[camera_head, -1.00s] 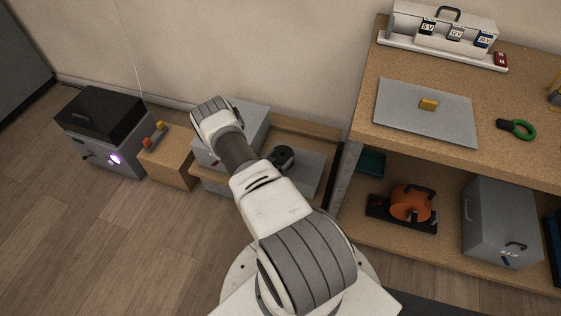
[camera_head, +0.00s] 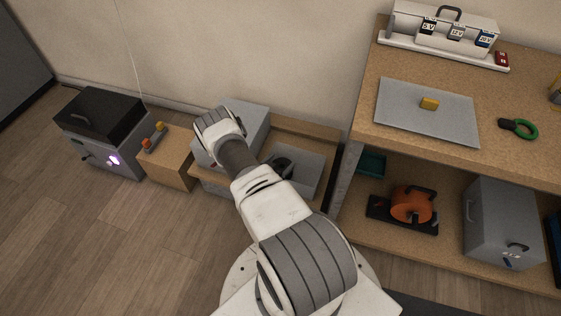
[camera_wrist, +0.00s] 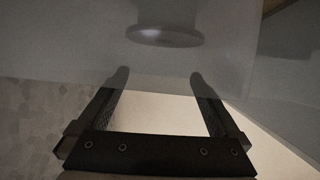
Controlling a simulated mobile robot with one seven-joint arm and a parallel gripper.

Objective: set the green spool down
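My gripper (camera_wrist: 158,85) is open in the wrist view, its two dark fingers wide apart with nothing between them. Just beyond the fingertips, at the top of that view, a dull, spool-shaped thing (camera_wrist: 165,22) with a round flange stands on a smooth grey surface (camera_wrist: 60,45). It is apart from the fingers, its upper part is cut off, and its colour looks grey in the shade. In the head view, a dark round thing (camera_head: 287,164) shows at the grey tray (camera_head: 308,176) beside my arm, partly hidden; I cannot tell its colour. My gripper cannot be made out in the head view.
A grey box (camera_head: 247,122) stands behind my arm. A wooden block (camera_head: 168,168) and a black-lidded unit with a purple light (camera_head: 100,130) are to the left. The wooden shelf (camera_head: 375,60) rises at right, with an orange reel (camera_head: 411,204) below. Floor at left is clear.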

